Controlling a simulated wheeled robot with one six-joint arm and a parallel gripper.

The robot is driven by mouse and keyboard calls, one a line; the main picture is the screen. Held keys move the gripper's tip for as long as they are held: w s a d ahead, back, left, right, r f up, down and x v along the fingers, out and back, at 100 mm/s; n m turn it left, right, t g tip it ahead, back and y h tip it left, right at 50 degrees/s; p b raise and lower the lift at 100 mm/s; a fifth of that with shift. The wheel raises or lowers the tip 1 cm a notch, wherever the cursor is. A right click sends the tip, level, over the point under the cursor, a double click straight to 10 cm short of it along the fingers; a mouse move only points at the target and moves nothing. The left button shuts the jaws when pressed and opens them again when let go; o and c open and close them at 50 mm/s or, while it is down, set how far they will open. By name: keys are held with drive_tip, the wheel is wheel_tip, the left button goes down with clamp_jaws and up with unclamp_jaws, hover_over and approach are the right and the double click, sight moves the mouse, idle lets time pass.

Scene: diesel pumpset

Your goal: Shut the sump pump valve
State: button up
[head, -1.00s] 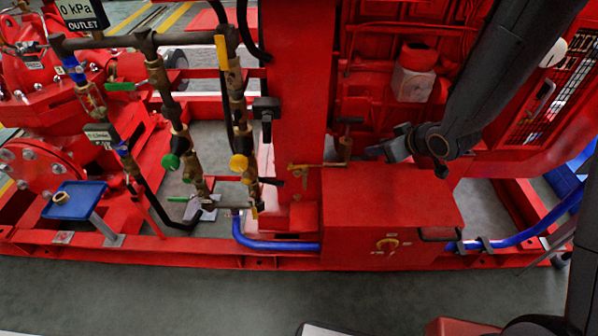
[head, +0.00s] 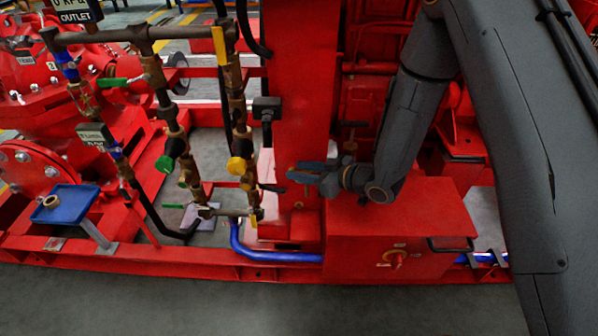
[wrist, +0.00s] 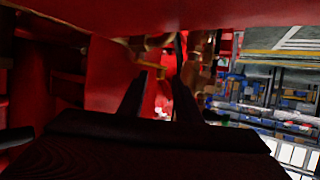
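No label in view names the sump pump valve, so I cannot tell for certain which valve it is. My gripper (head: 298,172) points left, just above the red box (head: 350,230) and in front of the red upright. It is open, with a gap between its fingers. In the wrist view a small yellow handle (wrist: 150,68) on brass fittings shows between and beyond the fingers (wrist: 160,85). Nothing appears gripped, and I cannot tell whether a finger touches the handle. In the head view my gripper hides the spot where that handle sits.
Brass pipes to the left carry a green valve knob (head: 176,147) and a yellow valve knob (head: 236,165). The red upright (head: 300,100) stands behind my gripper. A knob (head: 396,260) is on the box front. A blue hose (head: 280,256) runs low. The floor in front is clear.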

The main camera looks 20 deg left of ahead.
drive_tip(key=shift+w+a+f, duration=0.15)
drive_tip(key=shift+a+f, duration=0.05)
drive_tip(key=shift+a, duration=0.3)
clamp_jaws()
drive_tip(key=shift+a+r+m+t+p, duration=0.1)
drive_tip(key=shift+a+m+t+p, duration=0.1)
drive_tip(key=shift+m+t+p, duration=0.4)
drive_tip(key=shift+w+m+t+h+p, duration=0.2)
drive_tip(key=shift+m+t+h+p, duration=0.3)
drive_tip(key=shift+t+h, duration=0.1)
